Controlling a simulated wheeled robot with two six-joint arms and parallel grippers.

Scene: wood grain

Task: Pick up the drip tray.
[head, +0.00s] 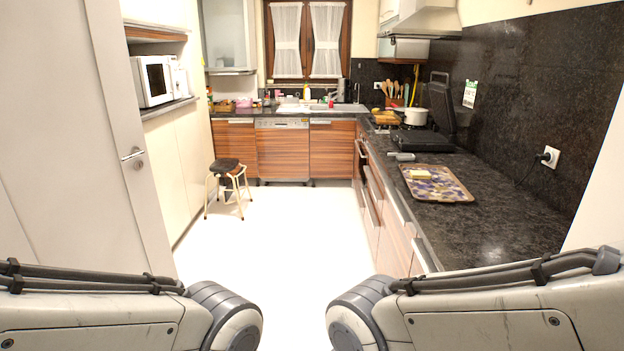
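I cannot tell for sure which thing is the drip tray. A small grey flat piece (402,156) lies on the right counter at the front left of an open black contact grill (412,137). A patterned tray (450,190) lies flat nearer on the same counter, with a small pale yellow block (420,174) on it. Only links of my two arms show at the bottom left and bottom right. Both grippers are out of view, so their state and anything in them are hidden.
The dark right counter (500,227) runs along the wall, with drawers and an oven below. A white pot (414,116) stands behind the grill. A stool (229,184) stands at the left cabinets. The white floor (290,235) between is clear. A socket with a plug (549,157) is on the right wall.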

